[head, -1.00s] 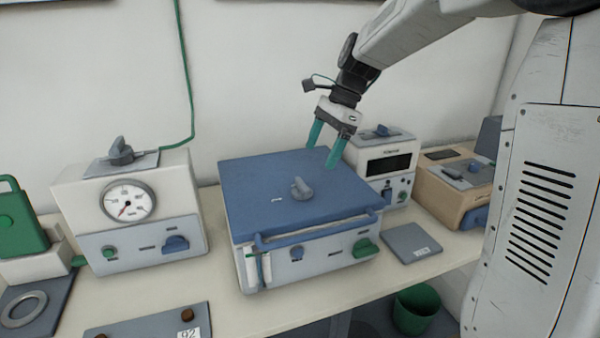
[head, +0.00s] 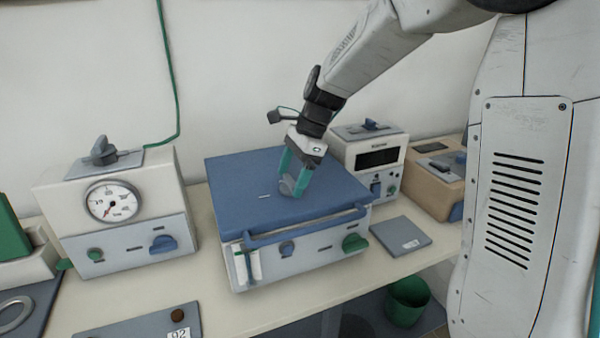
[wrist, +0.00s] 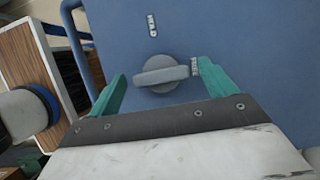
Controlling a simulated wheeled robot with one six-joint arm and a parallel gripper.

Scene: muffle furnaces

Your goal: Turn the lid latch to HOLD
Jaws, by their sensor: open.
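The lid latch is a grey round knob with a raised bar (head: 287,187), on the blue lid (head: 240,180) of the middle furnace. In the wrist view the latch (wrist: 160,76) sits between the two teal fingers of my gripper (wrist: 162,72), its bar lying nearly level across the picture. The bar's right end points at a small white label (wrist: 195,66) beside the right finger. Another white label (wrist: 152,26) stands above the knob; its letters are too small to read surely. My gripper (head: 292,178) is open around the latch, with gaps visible at both sides.
A blue bar handle (head: 305,226) runs along the lid's front edge. A gauge unit (head: 115,205) with its own grey knob stands at the left. A white box with a dark display (head: 377,158) stands close behind at the right. The lid around the latch is clear.

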